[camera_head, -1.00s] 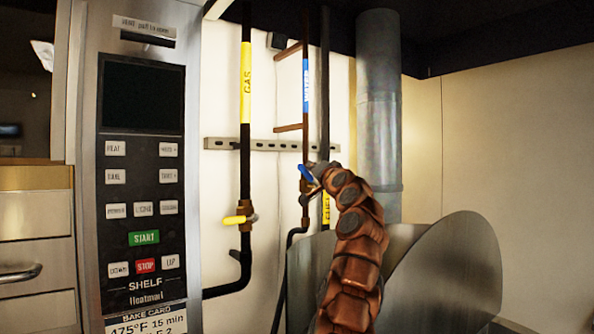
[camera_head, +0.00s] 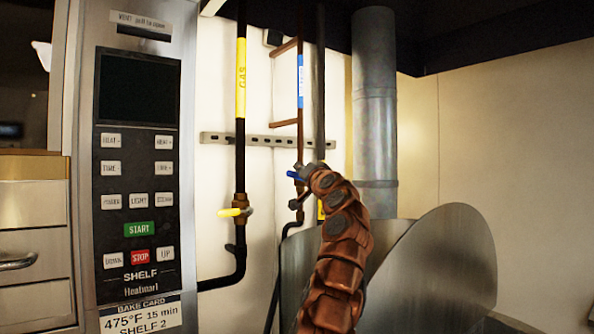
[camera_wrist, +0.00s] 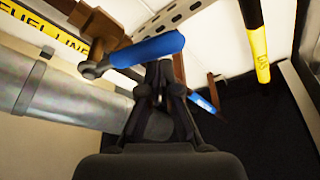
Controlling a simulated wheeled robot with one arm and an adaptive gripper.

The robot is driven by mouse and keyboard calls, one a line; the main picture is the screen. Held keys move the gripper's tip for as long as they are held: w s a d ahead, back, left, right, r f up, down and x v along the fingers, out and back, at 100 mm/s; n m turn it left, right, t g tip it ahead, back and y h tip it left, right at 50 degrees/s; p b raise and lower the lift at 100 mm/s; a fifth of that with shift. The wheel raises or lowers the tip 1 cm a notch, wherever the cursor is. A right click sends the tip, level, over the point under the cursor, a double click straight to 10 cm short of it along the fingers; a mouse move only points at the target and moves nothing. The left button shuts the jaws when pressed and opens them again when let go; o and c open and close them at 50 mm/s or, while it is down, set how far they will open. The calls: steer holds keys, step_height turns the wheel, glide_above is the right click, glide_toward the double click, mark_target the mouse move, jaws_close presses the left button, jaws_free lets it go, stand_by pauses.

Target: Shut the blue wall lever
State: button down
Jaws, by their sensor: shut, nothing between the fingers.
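The blue lever (camera_head: 294,176) is on the copper pipe with the blue "WATER" label (camera_head: 301,82). In the head view it lies nearly level, partly hidden by my arm. In the wrist view the blue lever (camera_wrist: 147,50) extends right from a brass valve (camera_wrist: 97,32). My gripper (camera_wrist: 160,72) is shut and empty, its fingertips right at the lever's edge. I cannot tell whether they touch it. In the head view my gripper (camera_head: 304,171) is small and beside the lever.
A yellow lever (camera_head: 234,212) is on the gas pipe (camera_head: 241,150) to the left. An oven control panel (camera_head: 138,180) stands further left. A grey duct (camera_head: 374,110) and curved metal sheets (camera_head: 440,265) are on the right. A slotted rail (camera_head: 225,138) crosses the wall.

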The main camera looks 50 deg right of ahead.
steer(key=shift+w+a+f+b, duration=0.1)
steer(key=shift+a+f+b, duration=0.1)
steer(key=shift+f+b, duration=0.45)
steer(key=shift+w+a+f+b, duration=0.1)
steer(key=shift+a+f+b, duration=0.1)
steer(key=shift+f+b, duration=0.35)
steer(key=shift+f, duration=0.2)
step_height(320, 180, up, 5)
steer(key=p, duration=0.4)
steer(key=d+f+b+v, duration=0.1)
steer(key=b+v, duration=0.5)
steer(key=v, duration=0.4)
steer(key=shift+s+d, duration=0.35)
steer(key=shift+s, duration=0.1)
